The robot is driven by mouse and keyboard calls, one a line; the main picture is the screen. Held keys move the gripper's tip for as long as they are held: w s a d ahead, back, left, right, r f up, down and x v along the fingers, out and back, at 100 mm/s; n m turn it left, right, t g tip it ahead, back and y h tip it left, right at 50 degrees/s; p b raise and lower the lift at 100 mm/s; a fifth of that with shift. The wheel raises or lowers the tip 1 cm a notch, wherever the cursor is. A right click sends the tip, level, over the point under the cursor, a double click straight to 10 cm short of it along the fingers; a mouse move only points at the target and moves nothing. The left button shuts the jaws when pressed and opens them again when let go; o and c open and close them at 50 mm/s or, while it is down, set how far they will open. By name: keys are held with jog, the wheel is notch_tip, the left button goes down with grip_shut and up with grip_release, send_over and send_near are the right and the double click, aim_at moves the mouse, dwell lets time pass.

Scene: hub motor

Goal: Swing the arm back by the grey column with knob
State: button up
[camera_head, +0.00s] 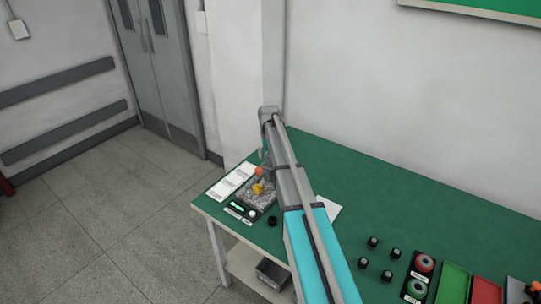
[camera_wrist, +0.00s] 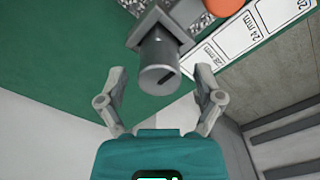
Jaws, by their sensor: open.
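The grey column with knob (camera_wrist: 158,62) shows in the wrist view as a round grey cylinder with a dark slot in its end, on a square grey piece. My gripper (camera_wrist: 157,75) is open, one finger on each side of the cylinder, with visible gaps; I cannot tell the depth between them. In the head view my arm reaches over the bench, and the teal gripper body (camera_head: 264,148) is partly hidden behind it. I cannot make out the column there. An orange ball (camera_head: 259,171) stands near the gripper and also shows in the wrist view (camera_wrist: 224,6).
A speckled grey base (camera_head: 261,193) with a yellow part stands on the green bench (camera_head: 365,178). A white size card (camera_head: 232,180) lies left of it. Black knobs (camera_head: 373,242) and red and green trays (camera_head: 487,291) are at right. The wall is close behind.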

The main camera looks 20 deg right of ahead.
jog(key=shift+c, duration=0.2)
grip_shut()
jog(key=shift+d, duration=0.15)
jog(key=shift+d, duration=0.1)
